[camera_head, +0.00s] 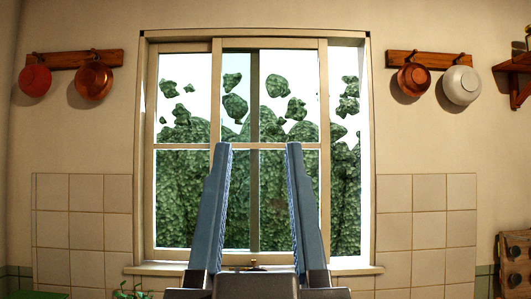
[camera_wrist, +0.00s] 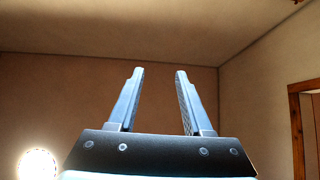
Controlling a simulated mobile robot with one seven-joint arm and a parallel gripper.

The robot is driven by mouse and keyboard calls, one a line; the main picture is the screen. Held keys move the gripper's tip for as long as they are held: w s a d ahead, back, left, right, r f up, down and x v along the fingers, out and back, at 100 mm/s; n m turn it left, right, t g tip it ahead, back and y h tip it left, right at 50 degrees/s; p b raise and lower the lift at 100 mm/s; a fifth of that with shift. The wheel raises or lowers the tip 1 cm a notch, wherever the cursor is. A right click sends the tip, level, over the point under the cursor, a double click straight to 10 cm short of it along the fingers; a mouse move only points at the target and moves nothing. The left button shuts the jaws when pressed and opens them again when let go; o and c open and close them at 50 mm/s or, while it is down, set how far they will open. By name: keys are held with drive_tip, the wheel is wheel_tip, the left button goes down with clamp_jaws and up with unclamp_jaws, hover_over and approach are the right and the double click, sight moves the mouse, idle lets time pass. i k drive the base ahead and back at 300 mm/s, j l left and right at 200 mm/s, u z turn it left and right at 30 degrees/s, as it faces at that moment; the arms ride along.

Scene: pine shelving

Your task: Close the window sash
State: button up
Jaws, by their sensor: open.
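The window (camera_head: 255,35) is in the middle of the head view, set in a pale wooden frame. Its sliding sash (camera_head: 323,110) stands near the middle and partly overlaps the left pane (camera_head: 181,47). An open gap (camera_head: 345,65) shows between the sash's right stile and the right jamb. My gripper (camera_head: 258,146) is in front of the window's lower middle, fingers pointing up, spread apart and empty. It hides part of the sash's lower half. Contact with the sash cannot be told. The wrist view shows the same open gripper (camera_wrist: 159,72) against wall and ceiling, without the window.
A window sill (camera_head: 150,269) runs below, with a small brass-coloured piece (camera_head: 254,263) near its middle. Pan racks hang on the wall at left (camera_head: 75,58) and right (camera_head: 428,58). A small plant (camera_head: 130,291) is at lower left. A wooden rack (camera_head: 514,262) stands at lower right.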

sight(218, 44)
drive_tip(key=i+j, duration=1.75)
drive_tip(key=i, duration=0.1)
